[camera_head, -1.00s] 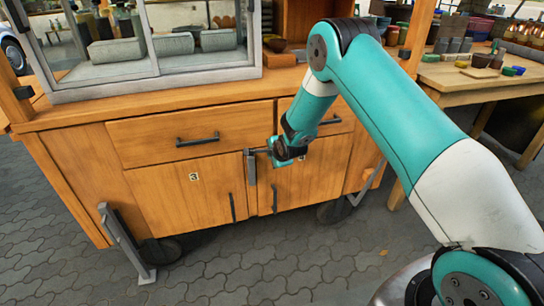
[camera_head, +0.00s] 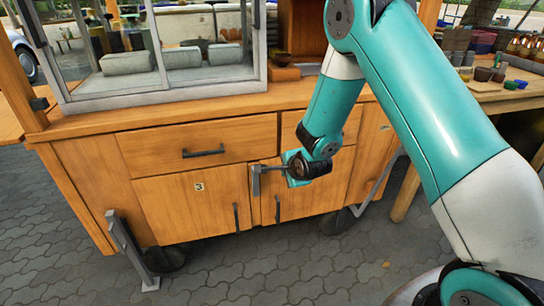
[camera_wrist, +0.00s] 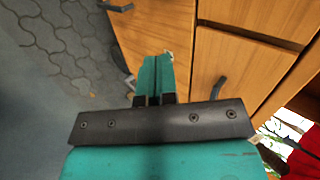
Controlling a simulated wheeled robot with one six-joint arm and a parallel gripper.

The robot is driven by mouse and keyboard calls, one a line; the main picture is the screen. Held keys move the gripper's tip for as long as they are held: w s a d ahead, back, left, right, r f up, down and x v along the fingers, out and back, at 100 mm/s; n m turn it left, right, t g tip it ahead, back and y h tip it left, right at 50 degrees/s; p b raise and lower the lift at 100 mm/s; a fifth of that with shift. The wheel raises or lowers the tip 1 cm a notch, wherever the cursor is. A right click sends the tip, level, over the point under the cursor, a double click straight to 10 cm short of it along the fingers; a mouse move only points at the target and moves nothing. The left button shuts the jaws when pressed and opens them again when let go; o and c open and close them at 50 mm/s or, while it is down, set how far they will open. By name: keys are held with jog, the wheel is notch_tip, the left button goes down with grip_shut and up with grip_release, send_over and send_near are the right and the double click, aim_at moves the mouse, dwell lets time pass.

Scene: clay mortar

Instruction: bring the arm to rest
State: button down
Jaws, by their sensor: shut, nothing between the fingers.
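My arm, teal and white, reaches over from the right in the head view, its elbow high and its forearm hanging down in front of the wooden cart. My gripper (camera_head: 256,181) is at the end of it, in front of the cart's doors and lower edge of the drawers. In the wrist view the two teal fingers of my gripper (camera_wrist: 157,64) are pressed together with nothing between them. The gap between the gripper and the cart front is hard to judge.
The wooden cart (camera_head: 85,190) has drawers, doors with dark handles and a glass case (camera_head: 165,85) on top. A grey metal leg (camera_head: 128,250) stands at its left. A wooden table (camera_head: 500,100) with small goods is at the right. The paving (camera_head: 290,270) in front is open.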

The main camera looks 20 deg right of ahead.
jog(key=s+a+r+n+g+y, duration=0.4)
jog(key=s+a+r+n, duration=0.75)
jog(key=r, duration=0.25)
jog(key=s+a+r+n+g, duration=0.1)
jog(key=s+r+n+g, duration=0.15)
jog(key=s+n, duration=0.35)
jog(key=s+a+r+n+g, duration=0.1)
jog(key=s+r+n, duration=0.2)
jog(key=s, duration=0.5)
jog(key=s+a+r+n+g, duration=0.1)
jog(key=s+r+n+g, duration=0.15)
jog(key=s+n, duration=0.4)
notch_tip(320, 180, up, 19)
jog(key=s+m+p, duration=0.1)
jog(key=p, duration=1.7)
jog(key=shift+m+t+y, duration=0.3)
